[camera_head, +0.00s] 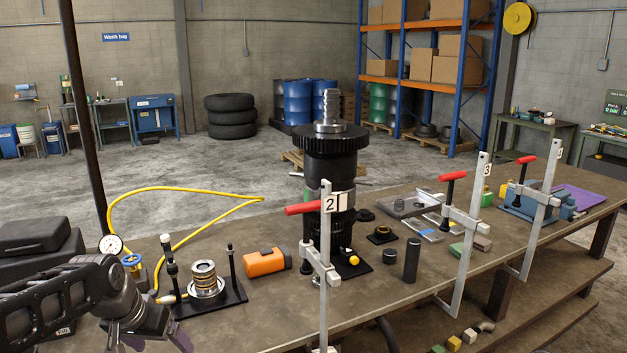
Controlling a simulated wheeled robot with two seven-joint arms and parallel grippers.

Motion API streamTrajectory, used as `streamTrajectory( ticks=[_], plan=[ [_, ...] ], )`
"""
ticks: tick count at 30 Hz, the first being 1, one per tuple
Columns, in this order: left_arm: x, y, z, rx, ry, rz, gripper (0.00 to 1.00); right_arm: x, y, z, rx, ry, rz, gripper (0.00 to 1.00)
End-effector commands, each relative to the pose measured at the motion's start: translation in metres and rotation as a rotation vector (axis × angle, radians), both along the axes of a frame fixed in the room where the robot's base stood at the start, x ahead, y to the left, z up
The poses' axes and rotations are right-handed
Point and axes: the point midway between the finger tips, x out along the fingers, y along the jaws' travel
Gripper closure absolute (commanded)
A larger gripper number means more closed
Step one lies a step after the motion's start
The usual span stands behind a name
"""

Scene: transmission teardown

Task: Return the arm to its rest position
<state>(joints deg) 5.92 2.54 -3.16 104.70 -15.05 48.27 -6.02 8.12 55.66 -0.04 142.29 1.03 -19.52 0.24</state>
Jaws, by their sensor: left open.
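My left arm comes in from the lower left, in front of the workbench (215,333). My left gripper (146,341) is at the bottom edge of the picture, partly cut off. It is open, and nothing shows between its fingers. The tall dark transmission stack (330,165), with a large gear and a steel shaft on top, stands upright on the bench, well to the right of the gripper. My right gripper is out of view.
A stand with a ringed metal part (205,280) and a yellow hose (190,189) with a gauge (110,245) are close to my left arm. An orange cylinder (264,262) lies beyond. Numbered clamps (325,265) rise along the front edge. Black cases (38,240) sit at far left.

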Motion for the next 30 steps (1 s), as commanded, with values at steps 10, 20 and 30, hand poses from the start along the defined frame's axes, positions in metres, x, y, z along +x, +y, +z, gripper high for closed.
streamTrajectory(
  ticks=[10, 20, 30],
  plan=[
    [0.011, -0.119, -0.202, -0.199, -0.075, 0.047, 0.14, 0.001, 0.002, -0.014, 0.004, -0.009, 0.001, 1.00],
    [-0.143, -0.211, -0.380, -0.303, 0.138, 0.132, 0.14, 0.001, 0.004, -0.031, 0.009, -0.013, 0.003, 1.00],
    [-0.257, -0.246, -0.437, -0.321, 0.386, 0.098, 0.14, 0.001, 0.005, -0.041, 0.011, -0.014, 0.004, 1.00]
  ],
)
